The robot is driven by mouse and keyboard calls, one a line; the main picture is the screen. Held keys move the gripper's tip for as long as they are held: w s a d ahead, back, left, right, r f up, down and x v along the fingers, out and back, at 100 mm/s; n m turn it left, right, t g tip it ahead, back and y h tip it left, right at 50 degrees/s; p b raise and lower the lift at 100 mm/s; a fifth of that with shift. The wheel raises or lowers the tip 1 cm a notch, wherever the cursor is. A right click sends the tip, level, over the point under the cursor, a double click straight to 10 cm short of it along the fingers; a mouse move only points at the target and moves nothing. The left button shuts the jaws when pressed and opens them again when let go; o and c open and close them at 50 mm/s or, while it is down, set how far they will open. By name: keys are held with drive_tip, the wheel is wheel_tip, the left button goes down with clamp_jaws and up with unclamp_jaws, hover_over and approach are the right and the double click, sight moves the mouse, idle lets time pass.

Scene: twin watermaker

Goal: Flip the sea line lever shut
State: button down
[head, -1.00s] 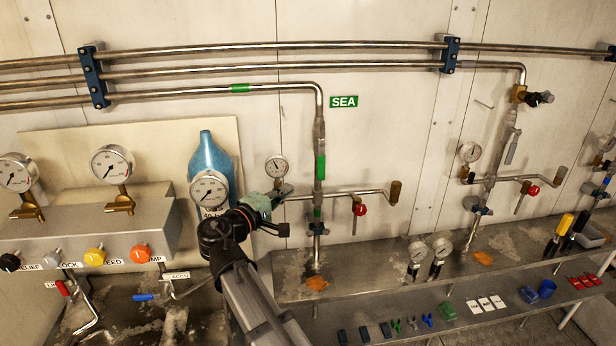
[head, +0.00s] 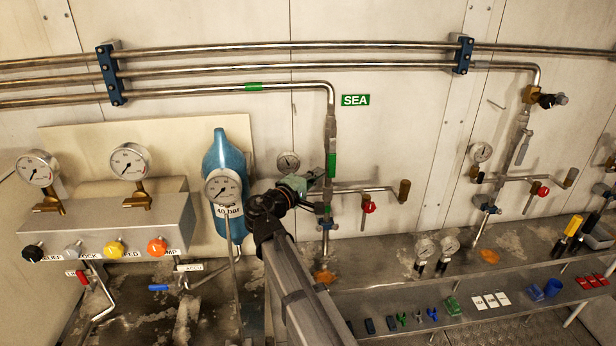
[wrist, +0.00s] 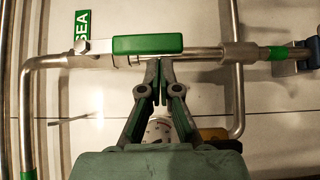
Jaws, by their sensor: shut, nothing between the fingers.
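The sea line lever has a green handle (head: 331,165) on the vertical sea pipe (head: 329,126), under the green SEA sign (head: 355,100). In the wrist view the green lever (wrist: 147,44) lies along the pipe (wrist: 110,60), parallel to it. My gripper (head: 320,188) is just left of this pipe in the head view. In the wrist view my gripper's fingertips (wrist: 153,72) are together and empty, right beside the lever's long edge. I cannot tell whether they touch it.
A pressure gauge (head: 288,163) sits behind my gripper. A side branch with a red-handled valve (head: 369,207) runs right of the pipe. A blue bottle (head: 222,150) and a gauge panel (head: 120,222) are to the left. A metal shelf (head: 400,250) runs below.

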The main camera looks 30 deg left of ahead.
drive_tip(key=shift+w, duration=0.5)
drive_tip(key=shift+d+f, duration=0.1)
